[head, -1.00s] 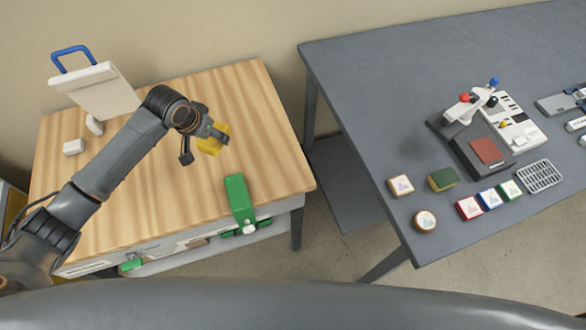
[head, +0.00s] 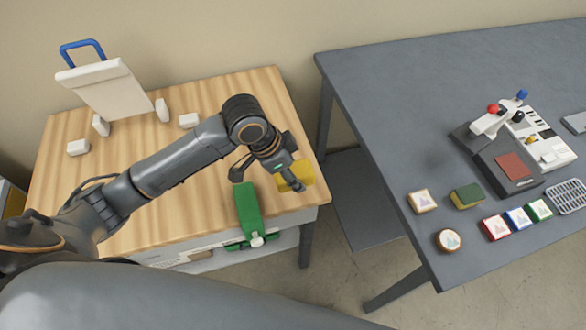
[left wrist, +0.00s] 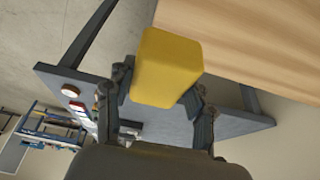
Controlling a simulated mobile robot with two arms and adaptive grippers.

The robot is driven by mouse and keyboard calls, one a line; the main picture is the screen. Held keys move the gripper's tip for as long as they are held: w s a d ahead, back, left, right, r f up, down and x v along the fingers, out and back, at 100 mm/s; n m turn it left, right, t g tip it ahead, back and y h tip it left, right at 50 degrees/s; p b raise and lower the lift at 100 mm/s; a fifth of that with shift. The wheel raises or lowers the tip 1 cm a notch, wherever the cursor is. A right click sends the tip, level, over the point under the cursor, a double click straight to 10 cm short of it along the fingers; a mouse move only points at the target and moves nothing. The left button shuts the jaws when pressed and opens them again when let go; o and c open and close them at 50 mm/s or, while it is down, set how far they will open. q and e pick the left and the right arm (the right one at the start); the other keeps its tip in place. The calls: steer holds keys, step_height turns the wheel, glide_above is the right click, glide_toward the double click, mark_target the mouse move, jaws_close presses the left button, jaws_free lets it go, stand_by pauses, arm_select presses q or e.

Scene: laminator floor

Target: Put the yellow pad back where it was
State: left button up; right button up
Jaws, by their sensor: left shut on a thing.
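The yellow pad (head: 297,177) is a small yellow block held in my left gripper (head: 288,179), over the right edge of the wooden table (head: 60,190). In the left wrist view the pad (left wrist: 166,68) sits between the two fingers of the left gripper (left wrist: 163,97), which are shut on it. The pad appears raised above the tabletop; the exact gap cannot be told. My right gripper is not in view.
A green tool (head: 248,208) lies at the wooden table's front edge, beside my left gripper. A white board with a blue handle (head: 105,85) stands at the back left. The grey table (head: 400,130) carries stamps (head: 422,201), a green-yellow sponge (head: 467,196) and a machine (head: 508,160).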

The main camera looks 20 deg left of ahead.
arm_select(q)
steer(key=w+f, duration=0.2)
steer(key=w+a+f, duration=0.1)
steer(key=w+f, duration=0.1)
steer(key=w+a+f+p, duration=0.1)
steer(key=w+f, duration=0.1)
steer(key=f, duration=0.1)
steer(key=shift+w+a, duration=0.2)
steer(key=shift+w, duration=0.15)
step_height(320, 180, down, 2)
steer(key=shift+f+p, duration=0.15)
steer(key=shift+p, duration=0.35)
steer(key=shift+f, duration=0.3)
steer(key=shift+f, duration=0.15)
steer(key=o, duration=1)
steer(key=b+v, duration=0.1)
steer(key=v, duration=1.1)
steer(key=shift+s+a, duration=0.1)
